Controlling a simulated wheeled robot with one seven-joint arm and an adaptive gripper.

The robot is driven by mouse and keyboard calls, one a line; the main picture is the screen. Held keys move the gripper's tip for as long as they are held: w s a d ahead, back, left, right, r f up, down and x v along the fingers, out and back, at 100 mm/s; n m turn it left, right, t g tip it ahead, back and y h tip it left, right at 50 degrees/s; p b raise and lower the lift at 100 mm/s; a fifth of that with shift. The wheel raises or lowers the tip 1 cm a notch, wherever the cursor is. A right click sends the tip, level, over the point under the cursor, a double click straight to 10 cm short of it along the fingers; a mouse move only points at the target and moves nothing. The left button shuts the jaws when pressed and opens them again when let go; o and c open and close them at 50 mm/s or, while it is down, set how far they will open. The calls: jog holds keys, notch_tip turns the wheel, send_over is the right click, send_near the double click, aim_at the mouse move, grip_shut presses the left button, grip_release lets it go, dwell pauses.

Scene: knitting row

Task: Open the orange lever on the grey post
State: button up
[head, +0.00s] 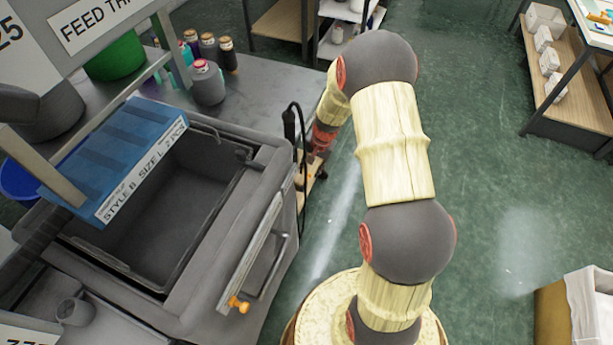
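A small orange part (238,304), which looks like the lever, shows at the lower left in the head view. It sits at the lower end of a light grey bar (250,255) on the front side of a dark grey machine. Whether the lever is open or closed cannot be told at this size. My arm rises from the lower middle, bends at the top and reaches down behind the machine's right corner, well above the lever in the picture. My gripper cannot be made out there, and nothing of mine touches the orange part.
The machine holds a deep dark tub (160,210) with a blue labelled panel (120,155) over it. Bottles (207,82) stand on the grey table behind. A black curved rod (290,125) rises near my arm. Green floor is clear to the right, with a box (565,310) at lower right.

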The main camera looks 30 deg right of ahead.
aim_at(307, 179)
jog(key=f, duration=0.2)
jog(key=f+b, duration=0.1)
jog(key=f, duration=0.1)
jog(key=w+f+b, duration=0.1)
jog(key=f, duration=0.1)
jog(key=shift+a, duration=0.4)
jog(key=shift+r, duration=0.1)
jog(key=c, duration=0.4)
jog(key=c, duration=0.3)
jog(key=shift+s, duration=0.1)
grip_shut()
